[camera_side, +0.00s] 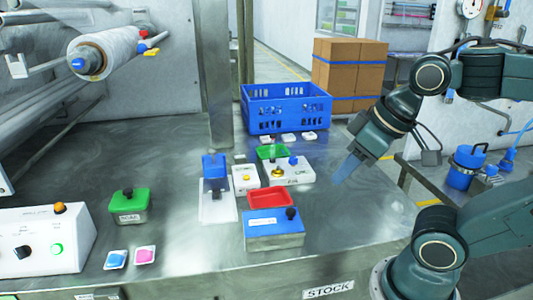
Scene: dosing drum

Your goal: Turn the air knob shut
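I cannot read which knob is the air knob. A small white box (302,174) in the middle of the table carries a brass fitting (278,172) and a blue knob (293,160); its label is too small to read. A blue box (270,232) in front carries a black knob (291,213). A white control box (60,268) at the left edge has another black knob (23,252). My gripper (346,171), with blue fingers, hangs to the right of the small white box, apart from it. Its fingers overlap in this view, so their opening does not show.
A red tray (270,198), a green tray (271,153) and a white unit with a blue top (214,166) crowd the table's middle. A blue crate (286,122) stands behind. A green box (128,215) stands left. The metal table is clear right of the blue box.

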